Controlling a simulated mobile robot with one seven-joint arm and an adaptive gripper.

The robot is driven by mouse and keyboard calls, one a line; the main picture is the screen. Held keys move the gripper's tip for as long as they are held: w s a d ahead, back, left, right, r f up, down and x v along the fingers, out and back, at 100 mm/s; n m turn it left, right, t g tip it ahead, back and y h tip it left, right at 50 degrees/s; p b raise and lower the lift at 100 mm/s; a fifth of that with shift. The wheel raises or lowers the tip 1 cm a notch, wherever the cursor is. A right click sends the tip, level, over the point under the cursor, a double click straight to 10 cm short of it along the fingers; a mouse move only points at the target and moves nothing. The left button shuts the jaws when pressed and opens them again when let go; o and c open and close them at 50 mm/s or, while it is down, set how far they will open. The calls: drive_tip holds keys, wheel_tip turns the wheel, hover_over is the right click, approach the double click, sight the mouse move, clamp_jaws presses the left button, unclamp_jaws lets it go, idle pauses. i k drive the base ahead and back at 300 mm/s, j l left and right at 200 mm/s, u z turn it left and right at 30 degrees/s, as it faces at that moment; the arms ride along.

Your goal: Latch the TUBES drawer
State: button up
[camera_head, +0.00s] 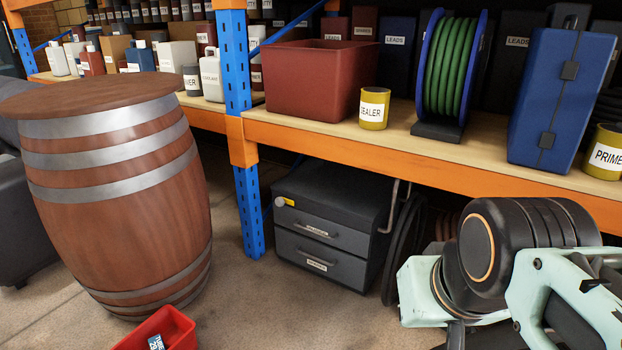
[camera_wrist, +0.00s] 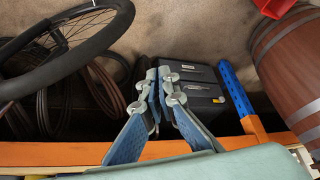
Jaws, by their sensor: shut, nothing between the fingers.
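A dark grey two-drawer cabinet (camera_head: 325,188) stands on the floor under the shelf, right of the blue post. Both drawer fronts look about flush with the body. Each has a handle and a small label, too small to read with certainty, so I cannot tell which is TUBES. A small yellow-and-white part (camera_head: 285,202), perhaps a latch, sits at the cabinet's upper left front. In the wrist view the cabinet (camera_wrist: 202,73) shows upside down behind my gripper (camera_wrist: 159,77). My gripper is shut and empty, and partly covers the cabinet; contact cannot be told.
The orange shelf beam (camera_head: 400,160) and blue post (camera_head: 235,85) border the cabinet. A wooden barrel (camera_head: 110,200) stands left, with a red bin (camera_head: 178,325) in front. A tyre (camera_wrist: 78,60) and coiled hoses (camera_wrist: 60,105) lie beside the cabinet. Floor before the cabinet is clear.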

sight(280, 201)
drive_tip(key=j, duration=0.45)
drive_tip(key=i+j, duration=0.1)
drive_tip(key=j, duration=0.25)
drive_tip(key=i+j+z, duration=0.1)
drive_tip(key=j, duration=0.3)
drive_tip(key=i+j+z, duration=0.1)
drive_tip(key=i+j, duration=0.15)
drive_tip(key=i, duration=0.15)
drive_tip(key=i+j, duration=0.3)
drive_tip(key=i+u, duration=0.25)
drive_tip(key=i, duration=0.15)
drive_tip(key=i+l+z, duration=0.4)
drive_tip(key=i+j, duration=0.05)
drive_tip(key=i, duration=0.05)
